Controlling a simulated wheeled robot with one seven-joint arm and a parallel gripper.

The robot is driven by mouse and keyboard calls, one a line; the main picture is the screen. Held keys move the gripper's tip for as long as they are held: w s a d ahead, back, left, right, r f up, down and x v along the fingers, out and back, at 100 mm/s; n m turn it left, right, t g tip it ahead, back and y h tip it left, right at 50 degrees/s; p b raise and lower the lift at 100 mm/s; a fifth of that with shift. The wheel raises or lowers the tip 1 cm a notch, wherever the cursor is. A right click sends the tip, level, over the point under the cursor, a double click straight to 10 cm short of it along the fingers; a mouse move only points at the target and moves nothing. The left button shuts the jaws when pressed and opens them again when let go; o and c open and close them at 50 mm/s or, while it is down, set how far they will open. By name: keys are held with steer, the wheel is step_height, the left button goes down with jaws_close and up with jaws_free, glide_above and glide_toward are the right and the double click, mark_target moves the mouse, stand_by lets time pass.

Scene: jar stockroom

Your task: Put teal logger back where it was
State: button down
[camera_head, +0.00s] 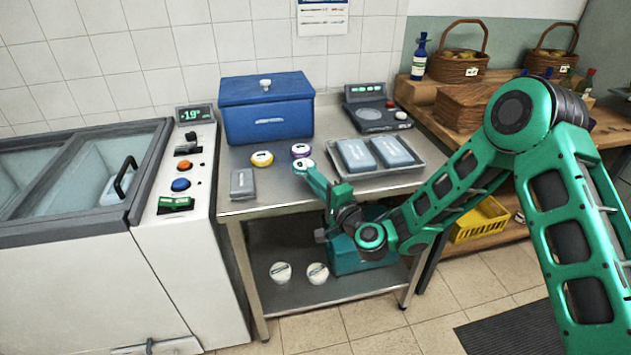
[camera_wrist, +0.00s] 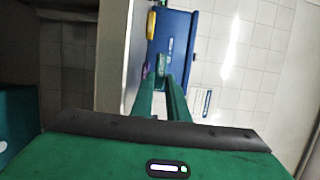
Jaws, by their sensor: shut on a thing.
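The teal logger (camera_head: 303,164), a small round puck with a white face, is at the tip of my gripper (camera_head: 311,171) in the head view. My gripper is shut on it, just above or at the steel table's (camera_head: 270,200) front half; I cannot tell whether it touches the top. In the wrist view the logger (camera_wrist: 162,64) shows small between the ends of my two fingers. A purple logger (camera_head: 300,150) sits right behind it and a yellow logger (camera_head: 262,158) to its left, both on the table.
A blue lidded box (camera_head: 266,108) stands behind the loggers. A grey block (camera_head: 242,183) lies at the left. A tray (camera_head: 415,166) with two grey packs is at the right, before a scale (camera_head: 377,112). White round items (camera_head: 281,272) and a teal bin (camera_head: 350,262) occupy the lower shelf.

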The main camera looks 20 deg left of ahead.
steer(key=shift+f, duration=0.25)
steer(key=shift+f, duration=0.3)
steer(key=shift+f, duration=0.2)
steer(key=c, duration=2)
jaws_free()
